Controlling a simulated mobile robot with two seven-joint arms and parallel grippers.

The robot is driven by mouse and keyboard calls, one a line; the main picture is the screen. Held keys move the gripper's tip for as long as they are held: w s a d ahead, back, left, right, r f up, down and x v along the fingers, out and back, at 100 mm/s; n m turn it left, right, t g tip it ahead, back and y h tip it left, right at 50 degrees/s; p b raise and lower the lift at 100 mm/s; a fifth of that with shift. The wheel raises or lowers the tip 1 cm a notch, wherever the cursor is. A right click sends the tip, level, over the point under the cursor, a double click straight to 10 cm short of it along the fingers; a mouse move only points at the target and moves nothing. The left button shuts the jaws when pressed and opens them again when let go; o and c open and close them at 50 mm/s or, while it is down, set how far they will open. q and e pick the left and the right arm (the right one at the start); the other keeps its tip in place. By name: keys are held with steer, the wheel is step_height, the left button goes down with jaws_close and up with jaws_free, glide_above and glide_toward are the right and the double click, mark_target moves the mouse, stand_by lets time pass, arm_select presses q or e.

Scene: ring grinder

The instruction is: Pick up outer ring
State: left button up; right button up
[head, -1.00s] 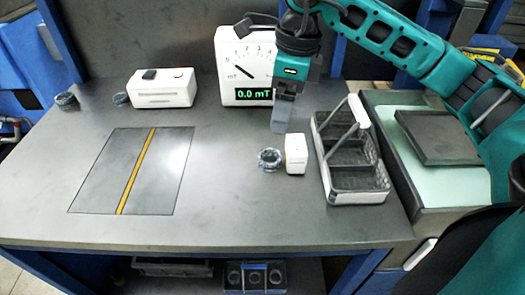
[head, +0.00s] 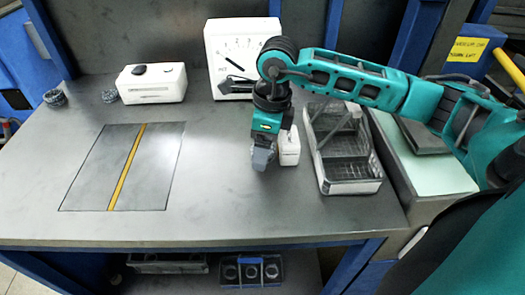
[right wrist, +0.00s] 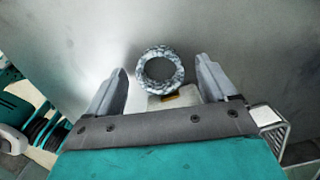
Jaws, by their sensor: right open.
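A speckled grey ring (right wrist: 178,82), which I take for the outer ring, shows in the right wrist view between the two fingers of my right gripper (right wrist: 161,66). It lies flat, with a visible gap to each finger. In the head view my right gripper (head: 263,160) points down low over the table, left of the small white block, and hides this ring. The gripper is open and empty. Two more dark rings lie at the back left of the table, one at the left edge (head: 55,98) and one beside the white box (head: 110,96). My left gripper is not in view.
A small white block (head: 288,153) stands right beside the right gripper. A wire basket with a handle (head: 345,187) stands further right. A white meter (head: 222,40) and a white box (head: 152,88) stand at the back. The table's front and the marked panel (head: 95,175) are clear.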

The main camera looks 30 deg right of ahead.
steer(key=c, duration=1.2)
steer(key=shift+r, duration=0.1)
